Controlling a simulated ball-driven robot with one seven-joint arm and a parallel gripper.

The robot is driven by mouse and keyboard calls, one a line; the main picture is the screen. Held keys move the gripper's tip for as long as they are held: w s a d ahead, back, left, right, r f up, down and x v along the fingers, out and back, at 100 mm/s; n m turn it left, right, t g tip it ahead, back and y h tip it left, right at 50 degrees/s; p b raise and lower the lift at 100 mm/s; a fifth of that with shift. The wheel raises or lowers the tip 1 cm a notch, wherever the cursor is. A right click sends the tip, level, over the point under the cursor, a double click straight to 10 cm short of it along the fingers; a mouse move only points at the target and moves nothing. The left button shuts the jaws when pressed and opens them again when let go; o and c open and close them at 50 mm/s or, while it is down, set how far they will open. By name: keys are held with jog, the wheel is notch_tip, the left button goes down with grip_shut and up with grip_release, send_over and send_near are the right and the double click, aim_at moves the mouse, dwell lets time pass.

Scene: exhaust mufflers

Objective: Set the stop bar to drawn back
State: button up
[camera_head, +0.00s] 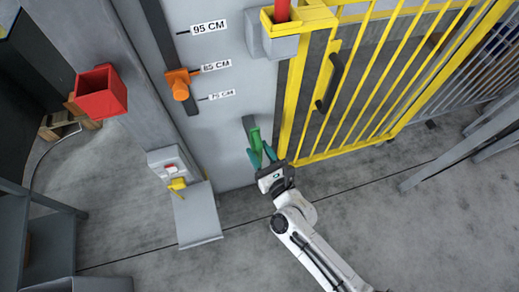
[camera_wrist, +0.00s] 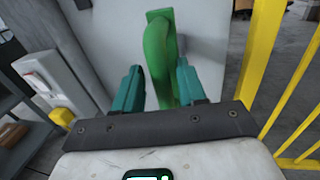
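A green handle (camera_head: 255,137) stands out from a dark slot in the grey panel, left of the yellow gate. It also shows in the wrist view (camera_wrist: 158,45) as a curved green bar on a green plate. I cannot tell for certain that this is the stop bar. My gripper (camera_head: 261,155) is at the handle, with its teal fingers apart. In the wrist view, my gripper (camera_wrist: 160,80) has one finger on each side of the bar. A gap shows at the left finger; whether the right finger touches is unclear.
An orange knob (camera_head: 180,90) sits on a slotted scale near the 85 cm label. The yellow gate (camera_head: 345,90) with a dark handle stands close to the right. A grey box with a yellow lever (camera_head: 177,184) and a red bin (camera_head: 101,92) are left. Open floor lies in front.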

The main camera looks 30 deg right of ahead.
jog(key=s+b, duration=0.1)
jog(key=s, duration=0.9)
jog(key=shift+s, duration=0.4)
jog(key=shift+w, duration=0.1)
